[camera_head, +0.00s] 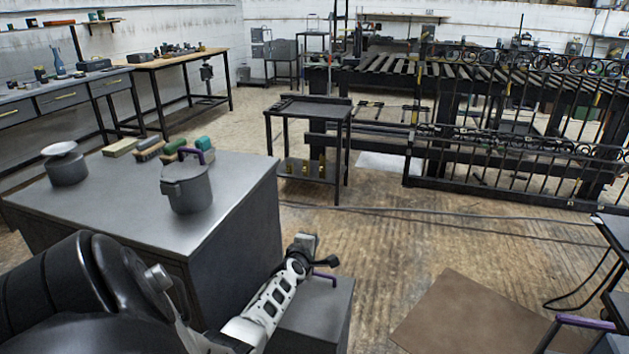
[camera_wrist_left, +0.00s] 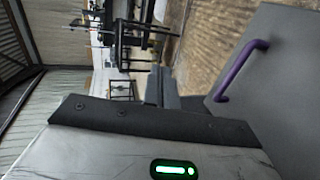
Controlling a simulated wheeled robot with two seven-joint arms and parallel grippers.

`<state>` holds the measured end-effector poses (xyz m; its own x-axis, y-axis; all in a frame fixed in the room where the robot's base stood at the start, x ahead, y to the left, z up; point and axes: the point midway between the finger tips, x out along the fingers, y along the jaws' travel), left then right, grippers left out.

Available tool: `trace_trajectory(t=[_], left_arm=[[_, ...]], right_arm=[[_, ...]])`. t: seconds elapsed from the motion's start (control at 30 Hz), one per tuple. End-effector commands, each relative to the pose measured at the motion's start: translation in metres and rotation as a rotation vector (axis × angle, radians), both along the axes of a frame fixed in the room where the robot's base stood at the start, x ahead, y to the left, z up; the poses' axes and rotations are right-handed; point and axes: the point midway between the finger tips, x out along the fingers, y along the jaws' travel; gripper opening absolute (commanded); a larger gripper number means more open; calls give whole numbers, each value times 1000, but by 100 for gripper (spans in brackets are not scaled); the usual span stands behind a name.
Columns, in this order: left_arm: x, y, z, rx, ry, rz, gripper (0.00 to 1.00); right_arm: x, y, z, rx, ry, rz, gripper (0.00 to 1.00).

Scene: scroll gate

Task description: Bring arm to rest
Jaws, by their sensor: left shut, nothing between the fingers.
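My left arm (camera_head: 270,305) comes in from the lower left in the head view, with a black upper part and a pale grey forearm. My left gripper (camera_head: 322,261) is at its far end, beside the right side of the grey cabinet and above a low grey block. The gripper is shut and empty. In the left wrist view, a pale housing with a green light and a dark strip fills the bottom; the fingertips are not clear there. My right gripper is not in view.
The grey cabinet (camera_head: 125,205) carries a lidded pot (camera_head: 187,187), a smaller pot (camera_head: 66,169) and several small blocks.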

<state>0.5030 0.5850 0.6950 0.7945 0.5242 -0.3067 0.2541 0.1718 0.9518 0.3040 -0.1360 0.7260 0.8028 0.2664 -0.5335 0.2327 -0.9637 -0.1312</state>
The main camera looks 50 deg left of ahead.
Motion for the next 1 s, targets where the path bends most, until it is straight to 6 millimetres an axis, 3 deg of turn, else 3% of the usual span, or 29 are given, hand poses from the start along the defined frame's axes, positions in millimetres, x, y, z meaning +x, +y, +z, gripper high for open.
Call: trace_trajectory(t=[0.03,0.2,0.53,0.63,0.77,0.87,1.0], left_arm=[[-1,-2,13,-1,-1,-1,0],[-4,-3,24,0,0,-1,0],[-5,-4,24,6,5,-7,0],[-7,-20,21,87,63,-81,0],[-17,-86,12,351,238,-344,0],[-36,-158,0,588,368,-594,0],[-77,-258,-9,867,467,-900,0]], right_arm=[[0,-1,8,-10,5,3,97],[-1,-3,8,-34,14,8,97],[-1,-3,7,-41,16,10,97],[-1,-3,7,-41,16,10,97],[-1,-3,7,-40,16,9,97],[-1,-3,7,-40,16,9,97],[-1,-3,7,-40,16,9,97]])
